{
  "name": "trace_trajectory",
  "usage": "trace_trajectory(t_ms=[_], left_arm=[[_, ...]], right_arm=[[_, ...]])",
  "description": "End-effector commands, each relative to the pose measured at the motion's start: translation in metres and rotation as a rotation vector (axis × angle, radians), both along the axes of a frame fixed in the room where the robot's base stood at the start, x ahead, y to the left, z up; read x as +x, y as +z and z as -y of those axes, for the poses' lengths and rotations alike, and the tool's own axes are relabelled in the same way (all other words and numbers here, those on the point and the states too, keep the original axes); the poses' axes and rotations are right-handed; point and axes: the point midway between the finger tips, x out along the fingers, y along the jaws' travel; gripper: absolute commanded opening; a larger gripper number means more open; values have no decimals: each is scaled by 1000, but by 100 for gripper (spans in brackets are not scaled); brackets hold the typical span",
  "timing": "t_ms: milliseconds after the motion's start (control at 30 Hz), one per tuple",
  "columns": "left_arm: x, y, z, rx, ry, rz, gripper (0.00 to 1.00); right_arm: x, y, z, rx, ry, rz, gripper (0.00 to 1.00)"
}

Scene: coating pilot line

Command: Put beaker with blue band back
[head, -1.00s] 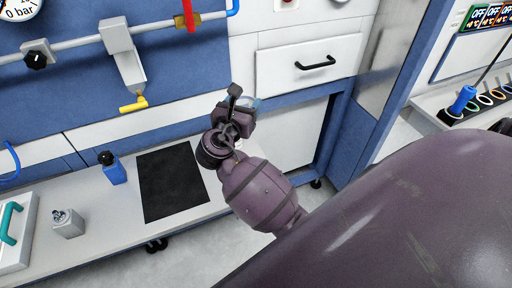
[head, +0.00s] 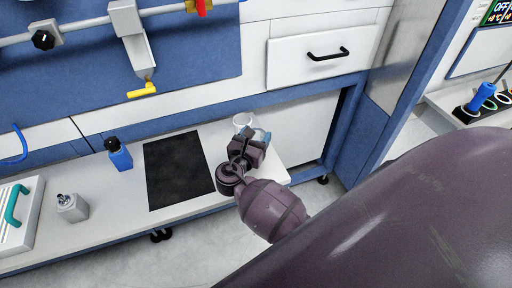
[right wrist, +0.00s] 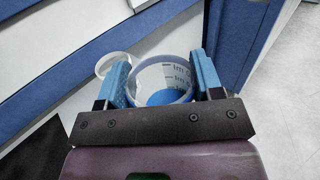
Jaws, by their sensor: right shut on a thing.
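My right gripper (head: 257,138) is over the right end of the white bench, beyond the black mat. In the right wrist view, its blue finger pads (right wrist: 160,82) are closed on either side of a clear graduated beaker (right wrist: 177,72). Blue shows low inside that beaker; I cannot tell whether it is a band or contents. In the head view the held beaker (head: 265,136) is mostly hidden behind the gripper. A second white-rimmed vessel (head: 242,119) stands just left of it, also in the right wrist view (right wrist: 117,66). My left gripper is out of view.
The black mat (head: 178,170) lies left of the gripper. A blue cabinet post (head: 345,125) bounds the right side. A yellow-handled tap (head: 142,90) hangs above.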

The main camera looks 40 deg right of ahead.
Motion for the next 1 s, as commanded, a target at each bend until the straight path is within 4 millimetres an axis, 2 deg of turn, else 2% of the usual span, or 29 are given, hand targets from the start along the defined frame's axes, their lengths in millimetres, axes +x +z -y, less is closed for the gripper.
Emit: trace_trajectory(t_ms=[133, 400, 867, 900, 1000], left_arm=[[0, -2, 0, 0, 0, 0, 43], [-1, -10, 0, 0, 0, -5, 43], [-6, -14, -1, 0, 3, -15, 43], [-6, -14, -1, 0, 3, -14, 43], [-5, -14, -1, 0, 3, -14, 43]], right_arm=[[0, -9, 0, -2, 0, -1, 21], [0, -43, 0, -1, 0, 0, 21], [0, -49, 0, -1, 0, 1, 21], [0, -49, 0, -1, 0, 1, 65], [0, -48, 0, -1, 0, 1, 80]])
